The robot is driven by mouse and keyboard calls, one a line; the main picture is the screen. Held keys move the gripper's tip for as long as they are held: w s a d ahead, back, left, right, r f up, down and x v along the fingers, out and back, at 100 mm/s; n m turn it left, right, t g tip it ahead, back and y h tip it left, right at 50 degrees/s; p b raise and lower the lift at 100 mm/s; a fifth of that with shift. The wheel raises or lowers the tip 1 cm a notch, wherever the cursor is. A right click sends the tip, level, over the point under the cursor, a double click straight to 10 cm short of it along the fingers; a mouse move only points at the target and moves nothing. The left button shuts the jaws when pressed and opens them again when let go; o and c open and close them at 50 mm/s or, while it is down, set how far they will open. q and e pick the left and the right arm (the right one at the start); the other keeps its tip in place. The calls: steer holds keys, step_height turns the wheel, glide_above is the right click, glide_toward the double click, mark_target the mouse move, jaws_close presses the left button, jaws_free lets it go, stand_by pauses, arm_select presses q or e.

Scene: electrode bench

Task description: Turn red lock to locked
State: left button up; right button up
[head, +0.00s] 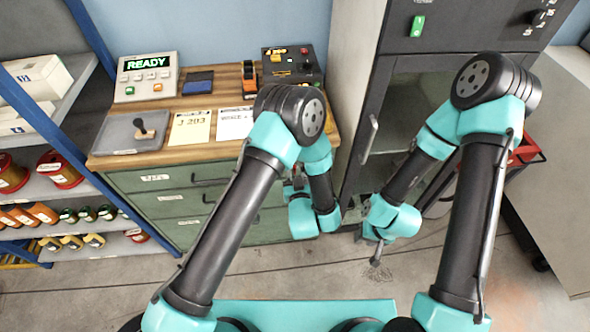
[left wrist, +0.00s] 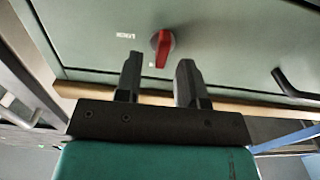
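The red lock (left wrist: 162,46) is a small red knob on a grey-green drawer front in the left wrist view. Small white labels sit beside it, too small to read. My left gripper (left wrist: 158,80) is open, with its two dark fingers pointing at the drawer front. The lock shows between and beyond the fingertips, and the fingers do not appear to touch it. In the head view my left gripper (head: 296,185) is by the right end of the cabinet, and my arm hides the lock. My right gripper (head: 375,248) hangs low before the dark cabinet; its fingers are unclear.
The green drawer cabinet (head: 150,181) has a wooden top with a READY panel (head: 147,77), a grey tray (head: 112,136) and papers. A drawer handle (left wrist: 292,84) is right of the lock in the left wrist view. A shelf stands left, a dark cabinet (head: 400,120) right.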

arm_select(q)
steer(key=shift+w+a, duration=0.1)
steer(key=shift+w, duration=0.75)
steer(key=shift+c, duration=0.2)
jaws_close()
